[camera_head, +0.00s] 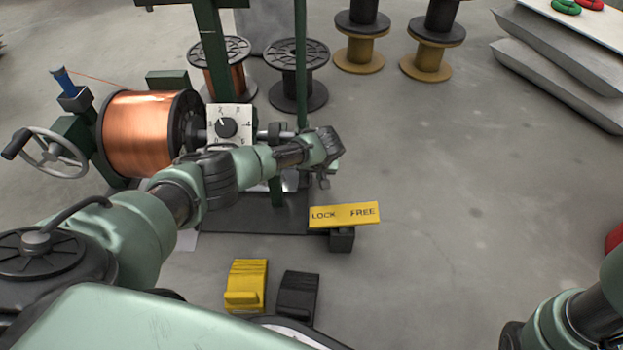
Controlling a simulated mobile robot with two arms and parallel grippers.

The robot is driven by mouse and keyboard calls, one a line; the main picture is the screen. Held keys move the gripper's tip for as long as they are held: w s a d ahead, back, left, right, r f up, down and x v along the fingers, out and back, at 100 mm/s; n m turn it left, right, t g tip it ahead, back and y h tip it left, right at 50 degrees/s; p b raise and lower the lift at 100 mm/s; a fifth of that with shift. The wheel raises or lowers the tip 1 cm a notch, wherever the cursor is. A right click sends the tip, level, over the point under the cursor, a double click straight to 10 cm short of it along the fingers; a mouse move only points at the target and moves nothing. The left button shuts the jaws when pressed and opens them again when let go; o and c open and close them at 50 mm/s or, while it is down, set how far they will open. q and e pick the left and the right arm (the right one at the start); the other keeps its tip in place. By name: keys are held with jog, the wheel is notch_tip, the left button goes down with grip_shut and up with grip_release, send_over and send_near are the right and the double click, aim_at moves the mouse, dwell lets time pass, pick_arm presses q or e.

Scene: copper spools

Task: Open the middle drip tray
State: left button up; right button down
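My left arm reaches from the lower left across the winding machine. Its gripper (328,176) is above the right edge of the machine's dark base plate (258,220), by a green post. The fingers are small and partly hidden by the wrist, so I cannot tell whether they are open. I cannot make out the middle drip tray for certain. A shiny pale metal part (291,181) shows just behind and below the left forearm, mostly covered. My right arm is at the lower right corner, and its gripper is out of view.
A copper spool (143,132) and a numbered dial (227,127) are on the machine, with a handwheel (50,153) at left. A yellow LOCK/FREE pedal (344,215), a yellow block (246,285) and a black block (298,296) are in front.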

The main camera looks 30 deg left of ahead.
pick_arm(q)
grip_shut()
jog(key=shift+a, duration=0.1)
dwell(1.4)
